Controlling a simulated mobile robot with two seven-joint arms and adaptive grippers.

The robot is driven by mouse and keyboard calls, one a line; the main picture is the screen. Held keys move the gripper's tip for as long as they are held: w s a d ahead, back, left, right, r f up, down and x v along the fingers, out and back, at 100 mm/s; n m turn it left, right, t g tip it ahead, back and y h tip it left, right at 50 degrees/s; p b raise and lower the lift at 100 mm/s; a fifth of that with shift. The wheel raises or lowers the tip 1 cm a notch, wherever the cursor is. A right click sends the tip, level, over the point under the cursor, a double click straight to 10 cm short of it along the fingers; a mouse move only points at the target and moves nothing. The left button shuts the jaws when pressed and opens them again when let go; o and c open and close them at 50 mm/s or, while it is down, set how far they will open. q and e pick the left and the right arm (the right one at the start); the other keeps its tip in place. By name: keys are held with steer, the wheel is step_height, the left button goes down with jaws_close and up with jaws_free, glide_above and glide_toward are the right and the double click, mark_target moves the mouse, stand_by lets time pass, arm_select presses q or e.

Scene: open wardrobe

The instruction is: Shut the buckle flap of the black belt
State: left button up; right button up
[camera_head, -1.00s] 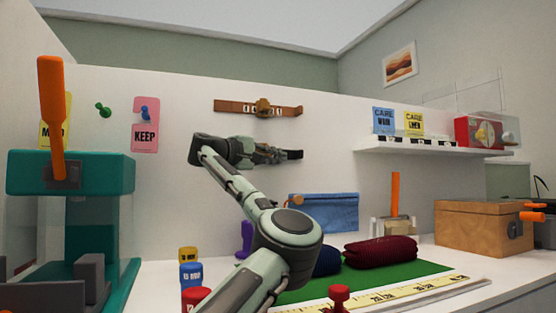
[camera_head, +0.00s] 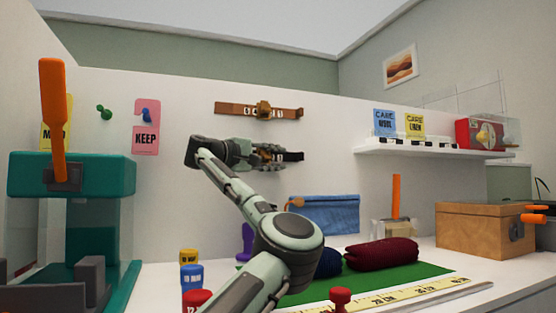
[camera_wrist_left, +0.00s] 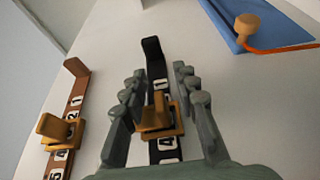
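The black belt (camera_head: 294,156) hangs on the white wall below the brown belt, mostly hidden behind my left gripper in the head view. In the left wrist view the black belt (camera_wrist_left: 152,48) runs up the picture between my fingers. Its gold buckle (camera_wrist_left: 150,133) has a flap (camera_wrist_left: 157,108) that appears to stand out from the wall. My left gripper (camera_head: 280,156) is open in front of this belt. In the wrist view the fingers of the left gripper (camera_wrist_left: 160,100) lie either side of the buckle, apart from the flap. My right gripper is not in view.
The brown belt (camera_head: 232,108) with its own gold buckle is on the wall just above. A blue pouch (camera_head: 330,214) hangs below right. A white shelf (camera_head: 400,153) with cards juts out at right. A teal press (camera_head: 75,175) stands at left.

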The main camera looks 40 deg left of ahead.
mark_target(268, 158)
arm_select(q)
steer(key=s, duration=0.6)
steer(key=shift+s+a, duration=0.25)
steer(key=shift+a, duration=0.1)
steer(key=shift+d, duration=0.1)
